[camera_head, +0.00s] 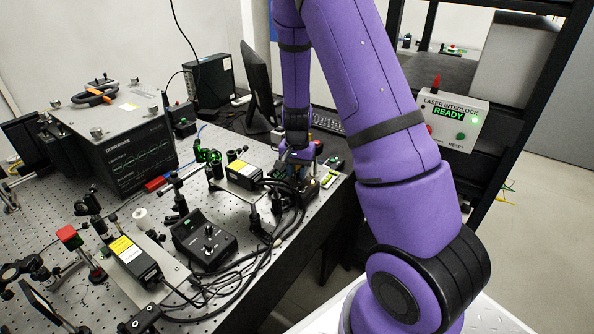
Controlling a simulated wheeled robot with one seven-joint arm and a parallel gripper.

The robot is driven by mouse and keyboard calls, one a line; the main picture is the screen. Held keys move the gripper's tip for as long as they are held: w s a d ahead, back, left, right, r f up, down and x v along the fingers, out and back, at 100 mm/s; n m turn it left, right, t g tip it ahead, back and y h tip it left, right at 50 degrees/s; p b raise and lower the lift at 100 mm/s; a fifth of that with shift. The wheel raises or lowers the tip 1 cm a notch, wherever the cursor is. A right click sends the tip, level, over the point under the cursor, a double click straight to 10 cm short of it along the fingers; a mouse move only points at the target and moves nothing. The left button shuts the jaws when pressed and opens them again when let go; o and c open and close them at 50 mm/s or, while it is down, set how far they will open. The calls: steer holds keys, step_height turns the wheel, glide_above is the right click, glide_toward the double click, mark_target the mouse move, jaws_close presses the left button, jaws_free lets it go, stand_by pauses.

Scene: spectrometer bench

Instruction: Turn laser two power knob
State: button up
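My purple arm comes down from the top, and my gripper (298,160) points down at the right side of the optical bench. It is low over or at a small dark control box (308,188) with cables. The knob there is hidden by the gripper, and the fingertips are too small to tell open from shut or touching from apart. A laser module with a yellow label (243,172) sits just left of it. A black control box with small knobs (204,240) lies nearer, beside a second yellow-labelled laser module (134,258). I cannot read which laser is number two.
Loose black cables (270,225) run along the bench edge near my gripper. A large instrument (132,150) stands at the left, with a monitor (257,88) and keyboard (328,121) behind. A laser interlock box (450,118) on the rack at right reads READY.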

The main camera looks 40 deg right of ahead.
mark_target(297, 172)
jaws_close()
steer(key=shift+n, duration=0.9)
jaws_free()
steer(key=shift+r, duration=0.1)
step_height(297, 172, up, 11)
stand_by(0.4)
